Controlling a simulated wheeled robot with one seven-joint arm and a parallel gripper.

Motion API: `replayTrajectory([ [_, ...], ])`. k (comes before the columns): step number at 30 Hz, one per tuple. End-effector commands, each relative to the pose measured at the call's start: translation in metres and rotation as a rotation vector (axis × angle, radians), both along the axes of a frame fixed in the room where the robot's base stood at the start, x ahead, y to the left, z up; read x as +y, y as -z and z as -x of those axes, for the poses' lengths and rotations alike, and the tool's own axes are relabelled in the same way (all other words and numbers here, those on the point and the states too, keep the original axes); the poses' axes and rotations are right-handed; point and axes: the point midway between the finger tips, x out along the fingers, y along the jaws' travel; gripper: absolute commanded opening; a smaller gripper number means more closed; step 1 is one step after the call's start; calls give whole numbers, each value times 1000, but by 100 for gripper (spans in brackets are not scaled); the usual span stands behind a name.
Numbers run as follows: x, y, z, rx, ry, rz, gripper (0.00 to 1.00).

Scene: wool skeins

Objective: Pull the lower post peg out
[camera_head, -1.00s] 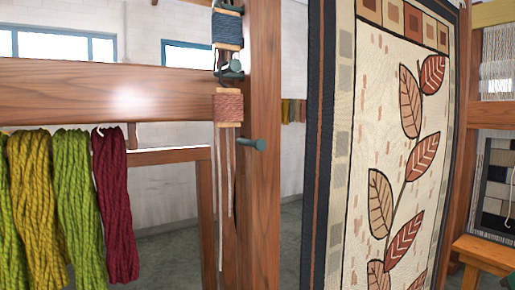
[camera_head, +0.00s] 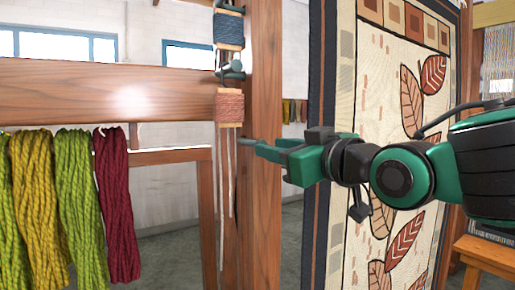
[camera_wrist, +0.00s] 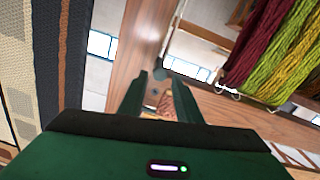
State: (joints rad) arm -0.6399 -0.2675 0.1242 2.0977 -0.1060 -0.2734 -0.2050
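The lower post peg (camera_head: 245,142) is a thin grey-teal peg on the wooden post (camera_head: 262,215), just below the pink-brown spool (camera_head: 229,106). Only its shaft shows in the head view; its knob is hidden behind my fingers. My green gripper (camera_head: 268,149) reaches in from the right, its fingertips at the peg's knob end. In the wrist view the two fingers of my gripper (camera_wrist: 151,76) stand apart, with the post beyond. I cannot make out the peg clearly between them. The upper peg (camera_head: 236,66) sits higher, by the blue spool (camera_head: 229,29).
Green, mustard and dark red skeins (camera_head: 117,205) hang from the wooden crossbeam (camera_head: 60,92) at the left. Pale cords hang below the spools beside the post. A leaf-pattern rug (camera_head: 335,240) hangs behind my arm. A wooden stool (camera_head: 487,252) stands at the lower right.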

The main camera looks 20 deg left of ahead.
Motion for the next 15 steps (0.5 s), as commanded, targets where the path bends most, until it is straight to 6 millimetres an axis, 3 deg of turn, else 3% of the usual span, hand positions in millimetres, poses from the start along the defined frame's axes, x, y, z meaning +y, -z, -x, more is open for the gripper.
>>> replayTrajectory([
  [9, 39, 1, -34, 2, 0, 1, 31],
  [15, 54, 0, -48, 1, 2, 0, 31],
])
